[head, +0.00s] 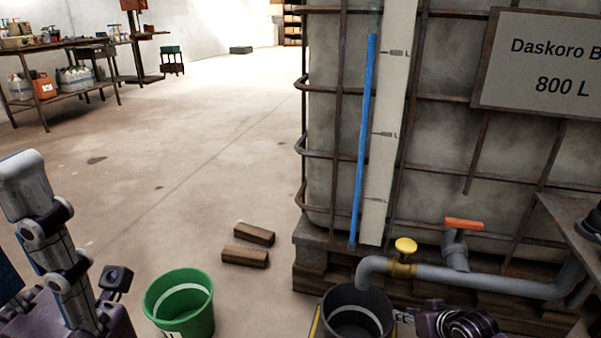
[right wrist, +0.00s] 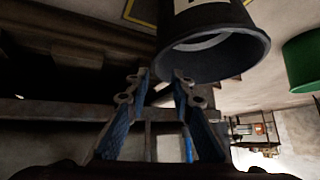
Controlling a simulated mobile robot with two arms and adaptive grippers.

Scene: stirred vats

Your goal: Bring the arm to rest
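My right gripper (head: 404,316) is beside the right side of a dark grey bucket (head: 330,329) in the head view. In the right wrist view, the two blue-sided fingers of this right gripper (right wrist: 163,76) stand apart with nothing between them. The same grey bucket (right wrist: 245,47) appears beyond the fingertips there, apart from them as far as I can tell. My left gripper (head: 40,215) is at the left edge of the head view, its grey jointed links pointing up. I cannot tell how far its fingers are apart.
A caged vat (head: 450,175) on a pallet has a blue level tube (head: 364,140). Its grey outlet pipe (head: 475,281), with yellow (head: 405,245) and orange (head: 464,224) handles, bends down at the grey bucket. A green bucket (head: 200,323) and two wooden blocks (head: 245,256) stand left.

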